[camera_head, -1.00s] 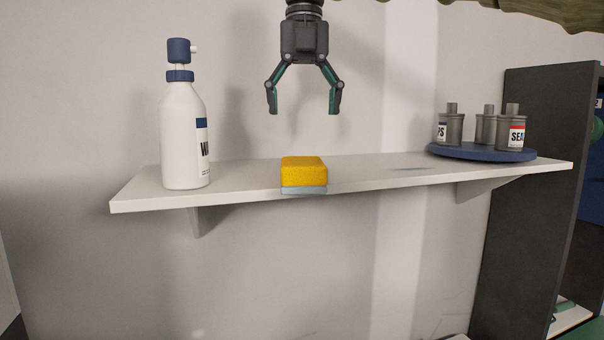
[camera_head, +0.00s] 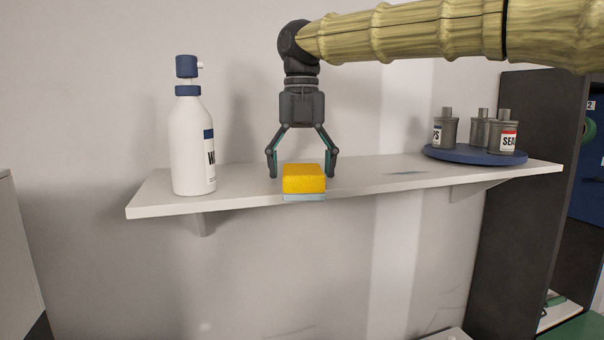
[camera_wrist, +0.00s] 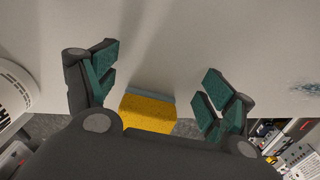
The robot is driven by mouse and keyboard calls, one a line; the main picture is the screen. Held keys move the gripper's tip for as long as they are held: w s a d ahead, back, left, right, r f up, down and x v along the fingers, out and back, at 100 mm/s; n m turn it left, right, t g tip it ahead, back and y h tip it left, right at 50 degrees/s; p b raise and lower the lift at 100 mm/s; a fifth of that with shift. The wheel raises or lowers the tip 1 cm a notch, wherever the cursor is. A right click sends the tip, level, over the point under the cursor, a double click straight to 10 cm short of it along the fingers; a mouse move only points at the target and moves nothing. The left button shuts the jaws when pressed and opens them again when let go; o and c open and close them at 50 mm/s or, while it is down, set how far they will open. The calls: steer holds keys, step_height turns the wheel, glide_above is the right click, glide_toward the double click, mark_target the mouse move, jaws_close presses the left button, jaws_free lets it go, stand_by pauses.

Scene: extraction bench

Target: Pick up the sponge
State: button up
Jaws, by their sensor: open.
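The sponge (camera_head: 304,180) is a yellow block with a pale blue-grey base. It sits at the front edge of the white shelf (camera_head: 390,172), between the bottle and the round tray. My gripper (camera_head: 302,175) points down over the shelf, open and empty. In the head view its two fingers stand to the left and right of the sponge, with tips near the height of its top. In the wrist view the sponge (camera_wrist: 148,112) shows between the spread green-padded fingers (camera_wrist: 155,90), partly hidden by the gripper body. I cannot tell whether a finger touches it.
A white bottle with a blue cap (camera_head: 192,140) stands on the shelf to the left. A round blue tray (camera_head: 465,155) with several grey canisters (camera_head: 480,132) is at the right end. A dark cabinet (camera_head: 520,200) stands beyond. The wall is close behind the shelf.

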mark_target(303, 167)
steer(key=shift+s, duration=0.3)
steer(key=s, duration=0.2)
steer(key=s+r, duration=0.1)
steer(key=s, duration=0.1)
steer(key=s+r, duration=0.1)
steer(key=s, duration=0.1)
steer(key=shift+d, duration=0.15)
steer(key=c, duration=1)
steer(key=w, duration=0.1)
steer(key=w+f, duration=0.2)
steer(key=w, duration=0.1)
steer(key=shift+w+a, duration=0.1)
steer(key=shift+a, duration=0.1)
steer(key=shift+c, duration=1.4)
steer(key=shift+w, duration=0.25)
steer(key=shift+c, duration=1)
steer(key=shift+s+r+b, duration=0.6)
steer(key=shift+s+r, duration=0.4)
steer(key=shift+r, duration=0.45)
steer(key=shift+w+r+b, duration=0.45)
steer(key=shift+b, duration=0.15)
steer(key=s+a+r+b, duration=0.1)
steer(key=s+a+b, duration=0.1)
steer(key=s, duration=0.5)
steer(key=s+a+b, duration=0.3)
steer(key=s+b, duration=0.1)
steer(key=s, duration=0.4)
steer(key=shift+s+r, duration=0.2)
steer(key=shift+r, duration=0.2)
